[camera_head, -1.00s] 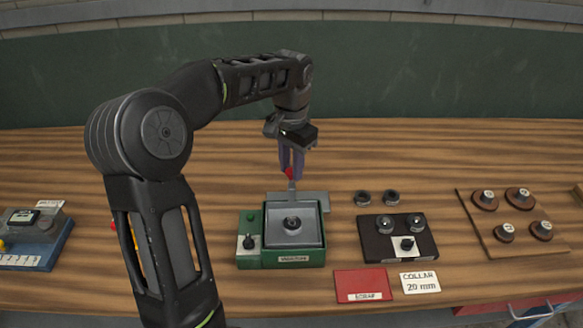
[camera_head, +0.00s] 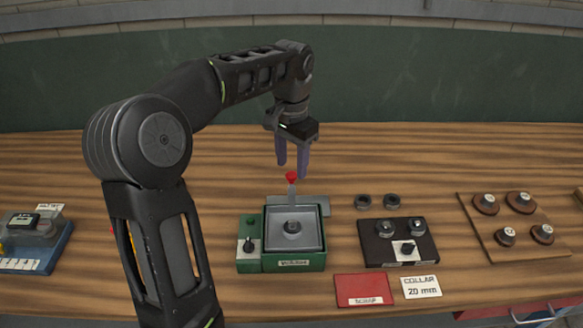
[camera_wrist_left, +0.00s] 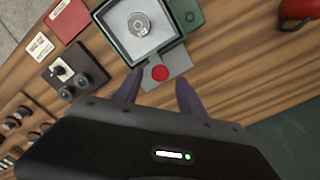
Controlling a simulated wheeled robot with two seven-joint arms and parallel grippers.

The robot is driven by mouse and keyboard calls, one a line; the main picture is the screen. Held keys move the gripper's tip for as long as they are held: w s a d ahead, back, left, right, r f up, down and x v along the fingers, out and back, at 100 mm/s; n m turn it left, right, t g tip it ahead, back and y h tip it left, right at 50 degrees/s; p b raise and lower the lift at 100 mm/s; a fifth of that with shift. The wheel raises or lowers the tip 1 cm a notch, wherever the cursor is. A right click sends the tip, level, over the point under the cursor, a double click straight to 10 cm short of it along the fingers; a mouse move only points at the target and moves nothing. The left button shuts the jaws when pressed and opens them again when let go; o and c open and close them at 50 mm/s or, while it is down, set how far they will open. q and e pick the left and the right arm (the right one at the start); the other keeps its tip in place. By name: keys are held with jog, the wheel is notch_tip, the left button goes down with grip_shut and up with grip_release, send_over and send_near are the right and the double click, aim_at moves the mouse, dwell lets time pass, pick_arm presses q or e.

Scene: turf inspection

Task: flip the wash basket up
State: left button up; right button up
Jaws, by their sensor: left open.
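The green wash unit (camera_head: 292,264) stands on the bench with a grey square basin (camera_head: 305,240) in it. A grey lever with a red knob (camera_head: 291,177) stands upright at the unit's back edge. My left gripper (camera_head: 292,172) is open, its two purple fingers just above and behind the red knob. In the left wrist view the red knob (camera_wrist_left: 160,73) shows beyond and between the fingertips, with nothing held. My right gripper is not in view.
A black block with knobs (camera_head: 398,243), two loose collars (camera_head: 377,201) and a red scrap plate (camera_head: 363,289) lie to the right. A wooden board with several round parts (camera_head: 513,225) is farther right. A blue device (camera_head: 33,240) is at the left.

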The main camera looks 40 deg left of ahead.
pick_arm(q)
notch_tip(320, 180, up, 5)
jog(key=p, duration=0.2)
jog(key=shift+p, duration=0.3)
jog(key=shift+r+p, duration=0.35)
jog(key=shift+f, duration=0.1)
